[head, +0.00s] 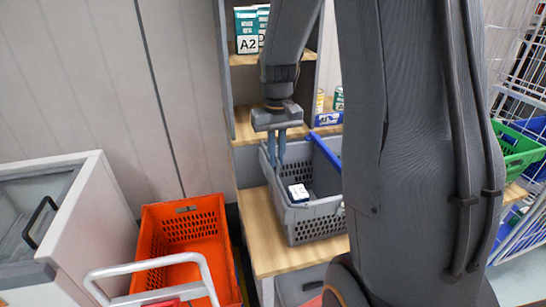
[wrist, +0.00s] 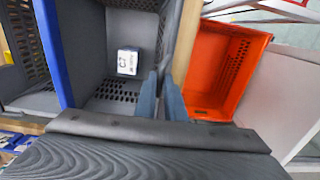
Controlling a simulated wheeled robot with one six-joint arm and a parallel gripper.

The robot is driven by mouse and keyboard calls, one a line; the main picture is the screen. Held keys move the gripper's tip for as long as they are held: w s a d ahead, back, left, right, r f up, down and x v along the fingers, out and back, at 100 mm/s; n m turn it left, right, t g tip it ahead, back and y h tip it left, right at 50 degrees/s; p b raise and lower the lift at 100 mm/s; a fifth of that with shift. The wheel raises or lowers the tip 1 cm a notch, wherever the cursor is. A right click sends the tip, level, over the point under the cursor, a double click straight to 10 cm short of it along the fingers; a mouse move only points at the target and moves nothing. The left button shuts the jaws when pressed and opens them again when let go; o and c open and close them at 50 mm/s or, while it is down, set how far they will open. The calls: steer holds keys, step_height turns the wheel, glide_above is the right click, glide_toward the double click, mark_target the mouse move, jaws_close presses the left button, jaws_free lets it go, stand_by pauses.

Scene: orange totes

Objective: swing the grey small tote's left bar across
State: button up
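The grey small tote (head: 318,222) stands on a wooden shelf, with a white box with dark print (head: 299,193) inside it. A blue bar (head: 325,152) lies along its right side; in the wrist view this bar (wrist: 52,50) is at the left. I cannot pick out a separate left bar. My gripper (head: 276,158) points down at the tote's left rim, near its back corner. In the wrist view, my gripper's slate-blue fingers (wrist: 161,80) are close together beside the dark grey rim. I cannot tell whether anything is between them.
An orange tote (head: 185,240) stands lower down, left of the wooden shelf (head: 262,238). Boxes marked A2 (head: 247,30) stand on an upper shelf behind. A green tote (head: 518,150) is at the far right. A white cabinet (head: 75,220) is at the left.

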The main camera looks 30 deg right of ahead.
steer(key=shift+d, duration=0.2)
steer(key=shift+s+d+r+p, duration=0.25)
steer(key=shift+d+p, duration=0.15)
steer(key=shift+d, duration=0.3)
steer(key=shift+s+d+p, duration=0.1)
steer(key=shift+d+p, duration=0.25)
steer(key=shift+d, duration=0.35)
steer(key=shift+s+d+f, duration=0.1)
steer(key=shift+s+d, duration=0.1)
steer(key=shift+d, duration=0.75)
